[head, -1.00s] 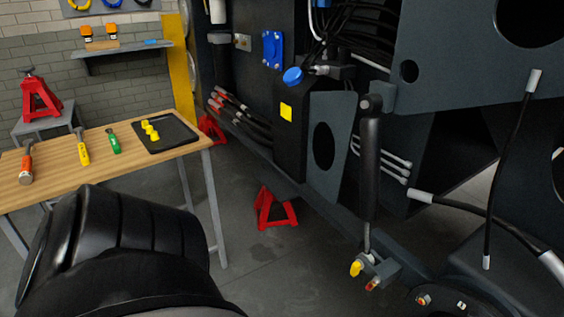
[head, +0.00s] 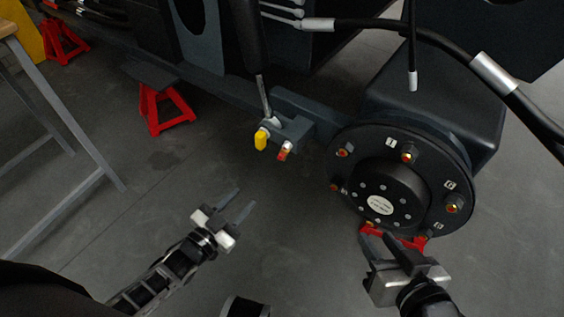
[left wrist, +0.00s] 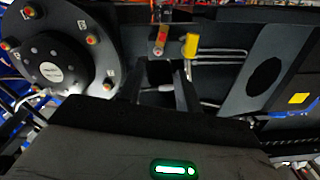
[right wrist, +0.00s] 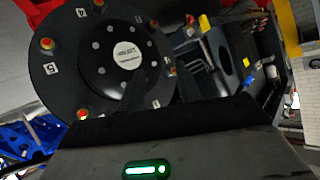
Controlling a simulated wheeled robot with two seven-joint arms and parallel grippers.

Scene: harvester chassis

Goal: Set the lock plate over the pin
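A small dark bracket (head: 299,128) sits at the lower end of the cylinder rod (head: 264,97). A yellow piece (head: 261,139) hangs at its left, and a red and brass-coloured end (head: 284,151) shows at its right. I cannot tell for sure which is the lock plate or the pin. In the left wrist view the yellow piece (left wrist: 191,46) and the red and brass end (left wrist: 160,42) lie beyond the fingers. My left gripper (head: 241,204) is open and empty, below and left of the bracket. My right gripper (head: 402,252) looks open and empty, just below the wheel hub.
The round black hub (head: 383,197) with several red and brass studs is right of the bracket. Hoses (head: 437,38) hang above it. A red stand (head: 166,108) is on the floor at left, beside the table leg. The floor between the grippers is clear.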

